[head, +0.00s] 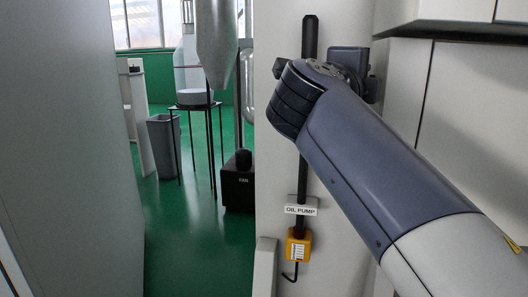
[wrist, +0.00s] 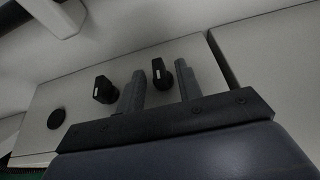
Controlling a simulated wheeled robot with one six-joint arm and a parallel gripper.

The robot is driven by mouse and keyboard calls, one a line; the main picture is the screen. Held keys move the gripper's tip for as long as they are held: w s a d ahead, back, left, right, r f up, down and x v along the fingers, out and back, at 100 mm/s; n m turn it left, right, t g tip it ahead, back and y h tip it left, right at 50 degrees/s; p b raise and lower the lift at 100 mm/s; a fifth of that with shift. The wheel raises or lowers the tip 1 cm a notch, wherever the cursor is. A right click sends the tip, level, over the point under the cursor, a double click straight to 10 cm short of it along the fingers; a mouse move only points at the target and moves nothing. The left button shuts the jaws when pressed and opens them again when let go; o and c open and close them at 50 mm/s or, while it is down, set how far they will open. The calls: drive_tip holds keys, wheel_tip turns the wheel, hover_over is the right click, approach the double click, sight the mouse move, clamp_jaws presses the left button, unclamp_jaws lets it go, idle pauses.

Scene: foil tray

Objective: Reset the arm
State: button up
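My gripper (wrist: 160,66) shows in the wrist view as two grey fingers standing apart on a dark bar, with nothing between them touching both. The fingers point toward a pale panel (wrist: 75,92) bearing black knob-like parts (wrist: 104,90) and a black round disc (wrist: 56,118). In the head view my arm rises from the lower right to the upper middle. Its far end is in front of a pale wall, and my gripper's fingers cannot be made out there. No foil tray is in view.
A black vertical pole (head: 310,40) and an orange box (head: 298,246) under an "OIL PUMP" label (head: 300,210) are on the wall beside my arm. Pale cabinets (head: 480,110) stand at the right. Left are a stool (head: 195,106), a grey bin (head: 162,145) and open green floor (head: 185,250).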

drive_tip(key=p+v, duration=0.1)
drive_tip(key=v, duration=0.9)
drive_tip(key=w+d+r+n+g+y+p, duration=0.1)
drive_tip(key=w+d+g+p, duration=0.1)
drive_tip(key=w+d+p, duration=0.3)
drive_tip(key=w, duration=0.3)
drive_tip(key=shift+w+d+g+y+p, duration=0.2)
drive_tip(key=shift+d+g+y+p, duration=0.1)
drive_tip(key=shift+g+p, duration=0.1)
idle(0.5)
drive_tip(key=g+p, duration=0.1)
drive_tip(key=p, duration=0.2)
drive_tip(key=shift+r, duration=0.2)
drive_tip(key=g+p, duration=0.1)
drive_tip(key=p, duration=0.4)
drive_tip(key=n+g+y+p, duration=0.1)
drive_tip(key=p, duration=0.4)
drive_tip(key=g+y+p, duration=0.1)
drive_tip(key=g+p, duration=0.1)
drive_tip(key=p, duration=0.4)
drive_tip(key=shift+w+r+n, duration=0.25)
drive_tip(key=shift+r+n, duration=0.1)
drive_tip(key=shift+n, duration=0.05)
drive_tip(key=shift+f+g+p, duration=0.2)
drive_tip(key=shift+g+p, duration=0.3)
drive_tip(key=shift+p, duration=0.7)
drive_tip(key=shift+f, duration=0.15)
